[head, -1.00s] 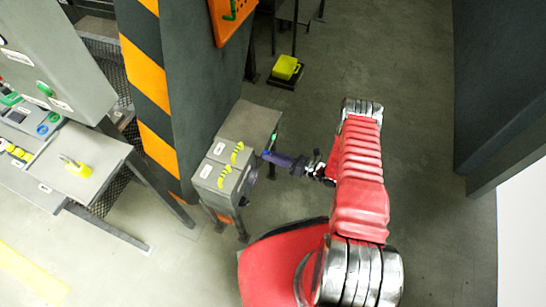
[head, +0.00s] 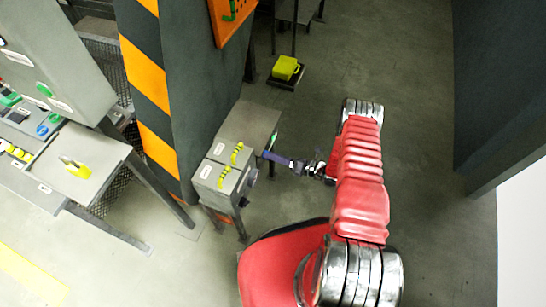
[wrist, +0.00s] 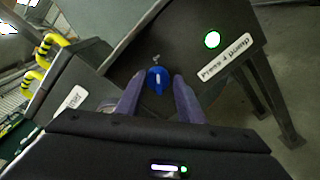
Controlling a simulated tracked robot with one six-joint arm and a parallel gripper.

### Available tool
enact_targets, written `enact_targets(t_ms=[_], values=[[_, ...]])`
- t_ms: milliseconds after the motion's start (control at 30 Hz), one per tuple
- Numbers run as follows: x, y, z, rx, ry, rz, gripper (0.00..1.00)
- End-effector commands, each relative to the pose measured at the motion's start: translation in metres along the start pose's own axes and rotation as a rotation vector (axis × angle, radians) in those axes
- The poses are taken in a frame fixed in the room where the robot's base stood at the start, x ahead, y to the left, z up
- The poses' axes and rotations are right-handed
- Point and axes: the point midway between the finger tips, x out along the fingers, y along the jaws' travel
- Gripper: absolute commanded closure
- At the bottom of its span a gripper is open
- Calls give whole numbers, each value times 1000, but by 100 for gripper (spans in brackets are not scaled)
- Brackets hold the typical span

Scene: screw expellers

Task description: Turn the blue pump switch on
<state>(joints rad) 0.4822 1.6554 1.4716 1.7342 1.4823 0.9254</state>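The blue pump switch (wrist: 157,80) is a round knob with a pale pointer mark that looks about upright in the wrist view. It sits on the dark face of a grey box (wrist: 135,60), beside a label reading "Press 4 pump" (wrist: 226,58). My gripper (wrist: 157,83) is open, with one purple finger on each side of the knob. I cannot tell whether the fingers touch it. In the head view my gripper (head: 268,156) is at the right side of the grey press boxes (head: 230,185); the switch is hidden there.
A lit green-white lamp (wrist: 212,40) is above the label. Open floor (head: 420,120) lies right of my arm.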

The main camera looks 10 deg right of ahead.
Motion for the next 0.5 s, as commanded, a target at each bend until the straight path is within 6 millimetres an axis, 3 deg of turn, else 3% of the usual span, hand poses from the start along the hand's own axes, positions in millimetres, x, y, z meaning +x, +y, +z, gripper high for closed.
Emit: enact_targets(t_ms=[200,500], values=[[0,1,0,-1,0,3,52],[-1,2,0,-1,1,5,52]])
